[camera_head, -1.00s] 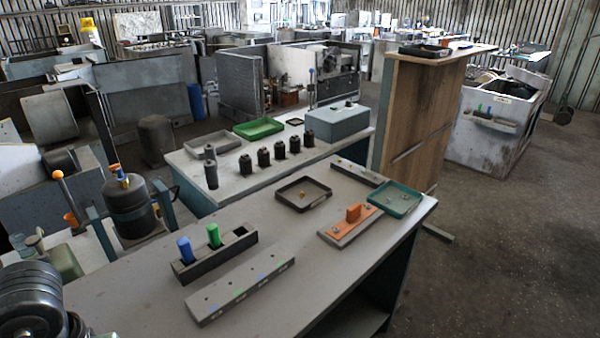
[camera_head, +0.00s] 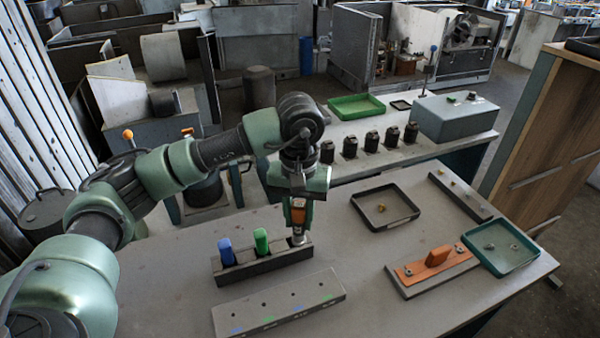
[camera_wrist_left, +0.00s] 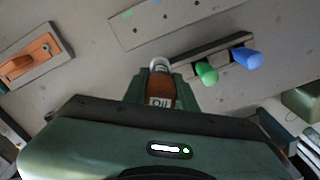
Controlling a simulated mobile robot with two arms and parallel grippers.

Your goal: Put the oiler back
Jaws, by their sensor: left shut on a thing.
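The oiler (camera_head: 298,216) is a small orange-brown bottle with a silver tip pointing down; its "Oil" label shows in the left wrist view (camera_wrist_left: 161,95). My left gripper (camera_head: 299,208) is shut on it, fingers on both sides. The dark rack (camera_head: 262,264) stands on the near table with a blue-handled thing (camera_head: 226,250) and a green-handled thing (camera_head: 261,241) upright in it. The oiler's tip is at the rack's right end, by the slot beside the green one. I cannot tell whether the tip is inside the slot. My right gripper is out of view.
A grey bar with holes (camera_head: 280,305) lies in front of the rack. To the right are a dark tray (camera_head: 385,207), an orange-handled block (camera_head: 436,262) and a green tray (camera_head: 500,246). Several black pieces (camera_head: 372,141) stand on the table behind.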

